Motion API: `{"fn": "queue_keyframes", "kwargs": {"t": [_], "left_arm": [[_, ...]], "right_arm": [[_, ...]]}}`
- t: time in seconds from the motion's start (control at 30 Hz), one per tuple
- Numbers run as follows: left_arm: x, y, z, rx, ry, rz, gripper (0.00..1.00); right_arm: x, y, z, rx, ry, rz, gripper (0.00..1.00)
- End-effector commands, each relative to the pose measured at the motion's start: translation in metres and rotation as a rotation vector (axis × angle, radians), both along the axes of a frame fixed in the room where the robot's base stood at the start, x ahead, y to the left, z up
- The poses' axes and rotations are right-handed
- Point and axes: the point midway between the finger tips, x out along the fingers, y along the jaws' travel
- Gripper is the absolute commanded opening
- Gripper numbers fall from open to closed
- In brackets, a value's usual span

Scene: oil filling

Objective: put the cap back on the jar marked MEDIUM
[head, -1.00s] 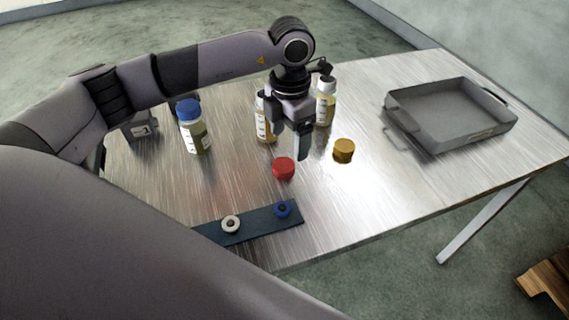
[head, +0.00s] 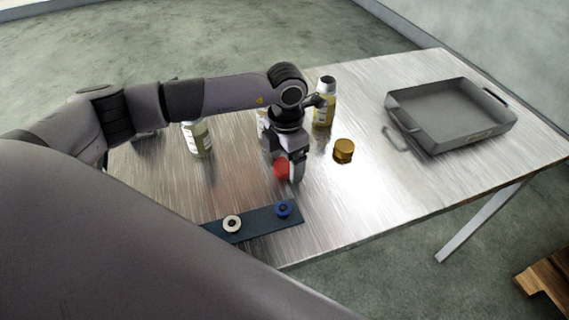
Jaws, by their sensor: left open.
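My left gripper (head: 290,178) points down at the red cap (head: 281,169) on the table. It is open, and its fingers partly hide the cap; I cannot tell if they touch it. A gold cap (head: 343,151) lies to the right. An uncapped jar (head: 325,106) with yellowish liquid stands behind it. A second jar (head: 261,125) is mostly hidden behind my gripper. A third jar (head: 199,140) stands at the left, its top hidden by my arm. The labels are too small to read, so I cannot tell which jar is MEDIUM. My right gripper is not in view.
A grey metal tray (head: 403,118) with handles sits at the right of the metal table (head: 400,200). A dark blue strip (head: 258,222) with a white knob (head: 231,223) and a blue knob (head: 282,209) lies near the front edge. The front right of the table is clear.

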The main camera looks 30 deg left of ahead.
Motion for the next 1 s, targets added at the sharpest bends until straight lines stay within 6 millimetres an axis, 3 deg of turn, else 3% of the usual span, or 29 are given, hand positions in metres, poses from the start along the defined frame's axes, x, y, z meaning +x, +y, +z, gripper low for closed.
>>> {"fn": "queue_keyframes", "kwargs": {"t": [0.27, 0.43, 0.83, 1.0], "left_arm": [[0.000, 0.000, 0.000, 0.000, -0.001, 0.000, 0.81], [0.000, 0.000, 0.000, 0.000, -0.001, 0.000, 0.25], [0.001, 0.000, 0.002, 0.000, -0.001, 0.000, 0.23], [0.002, 0.000, 0.013, -0.001, -0.005, 0.001, 0.23]], "right_arm": [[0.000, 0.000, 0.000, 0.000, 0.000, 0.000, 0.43], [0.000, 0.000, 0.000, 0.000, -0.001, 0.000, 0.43], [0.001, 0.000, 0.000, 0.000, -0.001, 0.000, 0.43], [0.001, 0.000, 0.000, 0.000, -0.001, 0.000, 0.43]]}}
